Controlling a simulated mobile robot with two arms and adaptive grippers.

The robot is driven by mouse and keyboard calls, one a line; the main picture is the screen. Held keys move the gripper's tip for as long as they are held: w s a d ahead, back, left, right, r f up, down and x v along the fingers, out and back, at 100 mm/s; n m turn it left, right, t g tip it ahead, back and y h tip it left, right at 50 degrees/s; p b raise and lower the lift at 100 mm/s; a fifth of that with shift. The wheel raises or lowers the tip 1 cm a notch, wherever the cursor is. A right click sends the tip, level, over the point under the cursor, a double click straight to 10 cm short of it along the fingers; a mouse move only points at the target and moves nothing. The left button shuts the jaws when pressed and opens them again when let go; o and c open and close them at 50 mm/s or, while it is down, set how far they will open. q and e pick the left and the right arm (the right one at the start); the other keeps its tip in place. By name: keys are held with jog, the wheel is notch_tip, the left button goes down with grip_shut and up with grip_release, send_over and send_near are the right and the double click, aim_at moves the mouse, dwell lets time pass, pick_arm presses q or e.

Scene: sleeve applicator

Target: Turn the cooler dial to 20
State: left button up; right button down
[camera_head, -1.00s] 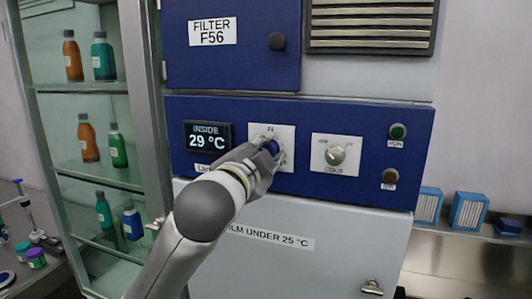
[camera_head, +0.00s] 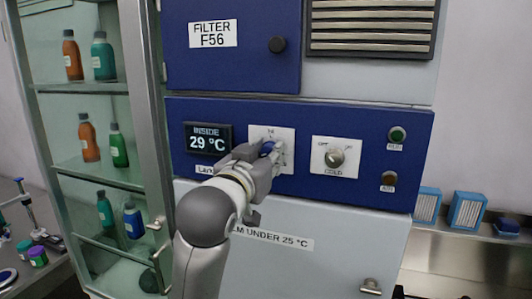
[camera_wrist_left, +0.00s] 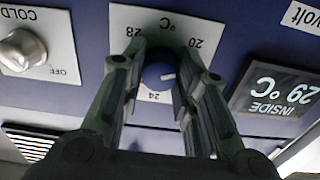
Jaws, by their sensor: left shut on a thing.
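The cooler dial (camera_head: 267,147) is a small blue knob on a white plate (camera_head: 284,134), right of the display (camera_head: 208,137) that reads INSIDE 29 °C. In the left wrist view, which is upside down, the dial (camera_wrist_left: 157,74) sits between the two fingers of my left gripper (camera_wrist_left: 162,68). The plate there shows 28, 24 and 20. A short white mark on the dial points sideways, toward the side with 20; the exact reading is unclear. My left gripper (camera_head: 262,160) is shut on the dial in the head view and partly covers it. My right gripper is not in view.
A COLD knob (camera_head: 334,157) with an OFF mark is to the right of the dial. Green (camera_head: 397,133) and brown (camera_head: 389,178) buttons are farther right. A glass cabinet (camera_head: 95,188) with bottles stands at left. The filter door (camera_head: 240,70) is above.

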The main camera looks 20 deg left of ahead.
pick_arm(q)
jog(key=shift+f+n, duration=0.2)
jog(key=shift+n, duration=0.85)
jog(key=shift+f+n, duration=0.15)
jog(key=shift+n, duration=0.9)
jog(key=o, duration=1)
jog(key=shift+r, duration=0.15)
jog(key=shift+r, duration=0.1)
